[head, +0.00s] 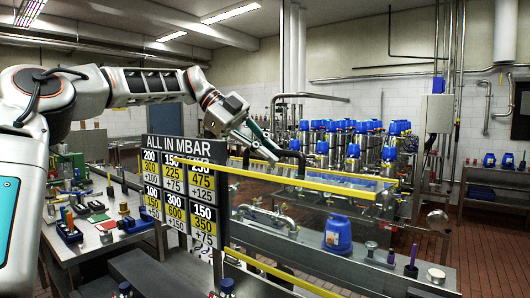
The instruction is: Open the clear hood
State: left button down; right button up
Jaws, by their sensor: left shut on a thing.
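The clear hood (300,215) appears as a see-through panel with a yellow bar along its upper edge and another yellow bar low in front. It stands over a grey bench right of the centre, and its outline is hard to make out. My left arm reaches in from the left above the sign. My left gripper (272,150) is shut at the hood's upper edge, by a dark bar-like part; the exact contact is too small to see. My right gripper is not in view.
A black sign (187,190) reading "ALL IN MBAR" stands left of the hood. A blue container (338,235) sits on the bench behind the clear panel. Several blue-topped valves (352,140) stand behind. A metal table (95,235) with small parts is at left.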

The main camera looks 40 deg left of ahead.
pick_arm(q)
jog(key=shift+w+r, duration=0.15)
jog(key=shift+w, duration=0.7)
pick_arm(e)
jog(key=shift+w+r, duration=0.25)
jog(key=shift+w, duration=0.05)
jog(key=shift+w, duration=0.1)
pick_arm(q)
jog(key=c, duration=2.1)
grip_release()
